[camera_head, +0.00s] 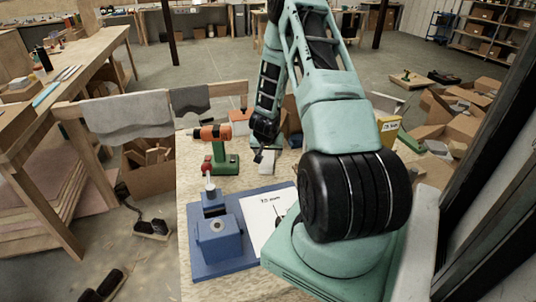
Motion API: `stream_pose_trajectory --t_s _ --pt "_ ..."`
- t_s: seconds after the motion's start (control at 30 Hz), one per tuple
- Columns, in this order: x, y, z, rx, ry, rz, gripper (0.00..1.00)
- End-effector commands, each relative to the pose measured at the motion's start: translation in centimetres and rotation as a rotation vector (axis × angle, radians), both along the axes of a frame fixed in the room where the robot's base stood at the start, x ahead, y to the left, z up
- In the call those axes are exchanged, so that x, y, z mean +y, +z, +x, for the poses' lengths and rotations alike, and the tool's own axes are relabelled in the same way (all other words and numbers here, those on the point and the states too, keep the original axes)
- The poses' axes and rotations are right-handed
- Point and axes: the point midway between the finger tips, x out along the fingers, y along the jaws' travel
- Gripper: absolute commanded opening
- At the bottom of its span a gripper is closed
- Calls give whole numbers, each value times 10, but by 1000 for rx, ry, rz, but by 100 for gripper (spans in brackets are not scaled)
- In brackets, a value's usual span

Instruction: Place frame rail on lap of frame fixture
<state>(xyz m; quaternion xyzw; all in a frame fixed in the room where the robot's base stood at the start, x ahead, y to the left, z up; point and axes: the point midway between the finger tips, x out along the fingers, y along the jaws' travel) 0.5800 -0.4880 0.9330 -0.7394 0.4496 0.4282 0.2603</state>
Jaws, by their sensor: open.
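A blue fixture (217,240), which looks like the frame fixture, stands at the front of the workbench. It has a blue base plate, a large block with a round mark on top, and a smaller block behind it with a white upright piece. I cannot pick out the frame rail for certain; my arm hides part of the bench. My gripper (260,155) hangs over the back of the bench, behind and right of the fixture and apart from it. It is open, pointing down, with its small dark fingertips near a whitish piece (267,161).
An orange and green drill-like tool (221,150) stands behind the fixture. A white sheet marked "15 mm" (265,218) lies right of it. Grey cloths (126,114) hang on a wooden rail at left.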

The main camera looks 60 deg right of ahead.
Motion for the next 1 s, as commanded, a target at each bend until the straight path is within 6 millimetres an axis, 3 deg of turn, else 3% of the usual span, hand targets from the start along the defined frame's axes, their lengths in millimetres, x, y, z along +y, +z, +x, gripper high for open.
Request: stream_pose_trajectory --t_s 0.07,0.23,0.3,0.67,0.83,1.0 --pt "0 0 0 0 0 0 65" --pt "0 0 0 0 0 0 20" --pt "0 0 0 0 0 0 16" --pt "0 7 1 0 1 -2 16" --pt "0 25 1 -2 2 -4 16" --pt "0 58 2 -3 3 -5 16"
